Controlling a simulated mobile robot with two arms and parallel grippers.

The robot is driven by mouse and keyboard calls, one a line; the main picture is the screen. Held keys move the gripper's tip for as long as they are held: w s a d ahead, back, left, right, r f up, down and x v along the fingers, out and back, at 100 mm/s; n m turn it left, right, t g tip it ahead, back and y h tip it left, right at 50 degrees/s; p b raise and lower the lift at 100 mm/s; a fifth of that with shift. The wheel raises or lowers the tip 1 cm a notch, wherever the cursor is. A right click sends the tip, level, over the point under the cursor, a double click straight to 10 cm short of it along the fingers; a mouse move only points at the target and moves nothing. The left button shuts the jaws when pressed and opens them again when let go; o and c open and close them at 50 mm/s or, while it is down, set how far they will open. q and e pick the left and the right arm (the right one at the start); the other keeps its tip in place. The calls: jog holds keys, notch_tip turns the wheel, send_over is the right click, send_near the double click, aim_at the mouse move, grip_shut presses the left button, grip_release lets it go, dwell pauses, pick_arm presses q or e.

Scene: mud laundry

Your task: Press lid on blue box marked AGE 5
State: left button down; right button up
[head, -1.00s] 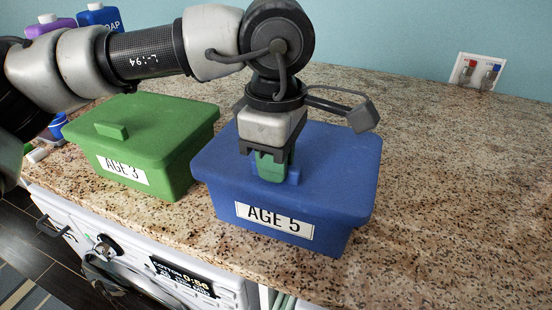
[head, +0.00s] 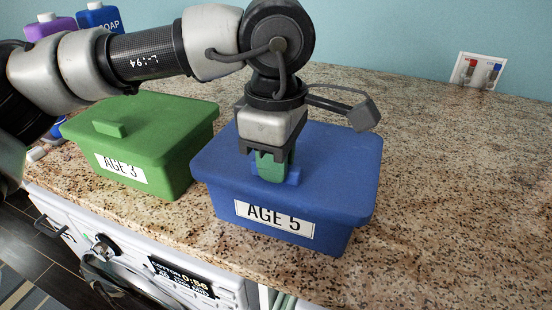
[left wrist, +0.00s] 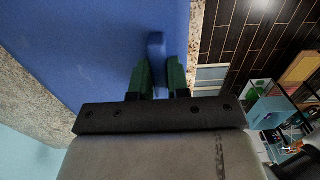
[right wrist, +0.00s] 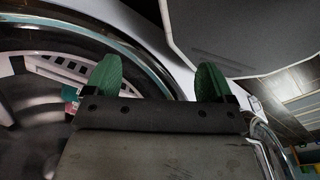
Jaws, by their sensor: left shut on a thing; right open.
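The blue box (head: 232,221) with the label AGE 5 stands on the granite counter. Its blue lid (head: 335,165) lies on top and looks level; the left wrist view shows the lid's flat surface (left wrist: 85,45). My left gripper (head: 272,172) points down over the lid with its green fingers shut on the lid's raised handle (left wrist: 156,50). The arm hides part of the lid's back edge. My right gripper (right wrist: 158,75) is open and empty, in front of a round washer door, and does not show in the head view.
A green box (head: 150,150) marked AGE 3, with its lid on, stands to the left of the blue box. Purple and blue soap bottles (head: 98,18) stand behind it. The counter (head: 450,190) is clear to the right. A washer (head: 180,275) is below the front edge.

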dwell(0.3)
pick_arm(q)
jog(key=c, duration=0.5)
grip_release()
jog(key=shift+r+p, duration=2.5)
jog(key=shift+r, duration=1.45)
grip_shut()
